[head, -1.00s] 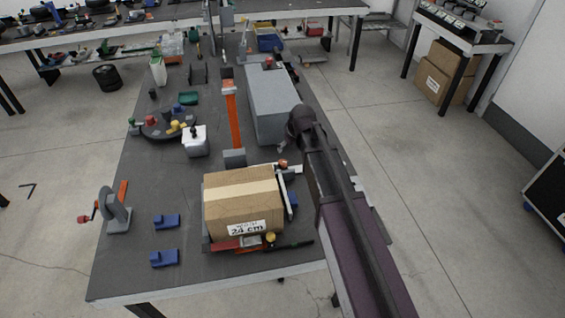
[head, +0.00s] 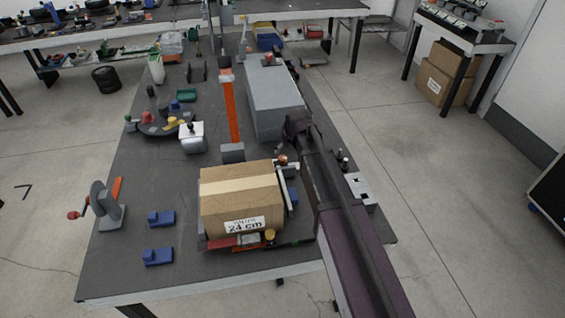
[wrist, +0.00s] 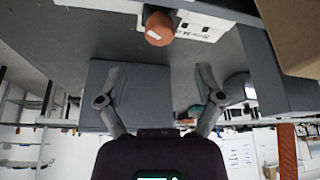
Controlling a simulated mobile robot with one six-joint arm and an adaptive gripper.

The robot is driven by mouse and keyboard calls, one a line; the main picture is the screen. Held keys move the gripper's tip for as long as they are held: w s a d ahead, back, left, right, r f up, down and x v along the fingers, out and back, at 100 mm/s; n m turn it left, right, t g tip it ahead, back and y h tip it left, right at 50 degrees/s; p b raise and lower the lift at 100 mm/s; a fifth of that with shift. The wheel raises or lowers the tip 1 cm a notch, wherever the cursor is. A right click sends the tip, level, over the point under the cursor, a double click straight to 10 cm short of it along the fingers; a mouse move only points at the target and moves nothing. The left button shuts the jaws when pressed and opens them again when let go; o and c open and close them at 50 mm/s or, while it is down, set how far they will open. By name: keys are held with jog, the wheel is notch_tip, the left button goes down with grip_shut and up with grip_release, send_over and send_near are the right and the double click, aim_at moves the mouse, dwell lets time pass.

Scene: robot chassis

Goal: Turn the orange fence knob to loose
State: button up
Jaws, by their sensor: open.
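The orange knob (wrist: 159,28) is a round reddish-orange cap with a white mark on it, beside a white label plate (wrist: 200,28) at the top of the wrist view. What looks like the same knob shows small in the head view (head: 282,160), at the back right corner of the cardboard box. My gripper (wrist: 160,72) is open and empty in the wrist view, its two fingers wide apart. The knob appears beyond the fingertips, between their lines, with no contact visible. In the head view my arm hides most of the gripper.
The cardboard box (head: 240,200) marked 24 cm stands close to the knob. Blue blocks (head: 160,219) and a grey crank stand (head: 103,205) are at the left, with bare bench between.

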aim_at(283, 157)
jog(key=shift+b+x, duration=3.35)
jog(key=shift+x, duration=0.6)
jog(key=c, duration=1.2)
